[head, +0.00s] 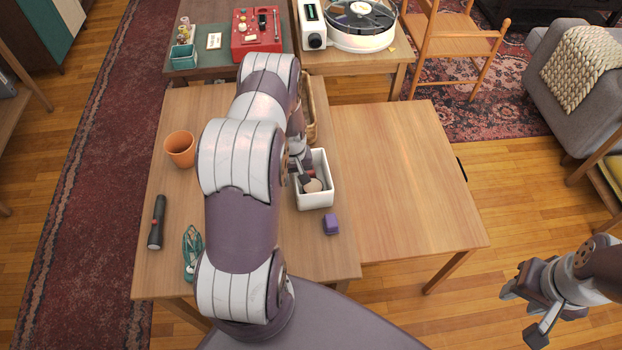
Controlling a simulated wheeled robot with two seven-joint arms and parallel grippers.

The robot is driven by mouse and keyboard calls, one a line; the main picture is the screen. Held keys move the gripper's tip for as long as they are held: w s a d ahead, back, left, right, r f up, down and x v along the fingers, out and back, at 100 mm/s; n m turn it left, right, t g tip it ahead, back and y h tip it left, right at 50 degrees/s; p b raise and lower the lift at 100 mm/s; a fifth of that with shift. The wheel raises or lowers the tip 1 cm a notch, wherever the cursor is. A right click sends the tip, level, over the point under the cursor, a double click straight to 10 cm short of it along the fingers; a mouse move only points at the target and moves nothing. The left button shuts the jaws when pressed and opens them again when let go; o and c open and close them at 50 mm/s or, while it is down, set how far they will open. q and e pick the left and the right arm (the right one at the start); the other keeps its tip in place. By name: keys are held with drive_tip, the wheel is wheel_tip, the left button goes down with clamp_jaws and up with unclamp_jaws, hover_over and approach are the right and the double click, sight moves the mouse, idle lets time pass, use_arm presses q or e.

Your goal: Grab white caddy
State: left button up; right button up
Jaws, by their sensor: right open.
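The white caddy (315,201) is an open box on the wooden table, right of my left arm. It holds a few small items, one round and beige (313,186) and one reddish. My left gripper (303,178) is at the caddy's left side, with a dark finger over or inside its opening. My arm hides part of the gripper and the caddy's left wall, so I cannot tell whether the jaws grip the wall. My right gripper (522,314) is open and empty over the floor at the lower right, far from the caddy.
A terracotta pot (180,149), a flashlight (157,222) and a green item (192,250) lie left of my arm. The right table (410,185) is clear.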

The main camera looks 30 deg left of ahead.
use_arm(q)
drive_tip(key=shift+w+f, duration=0.1)
drive_tip(key=shift+f, duration=0.05)
clamp_jaws()
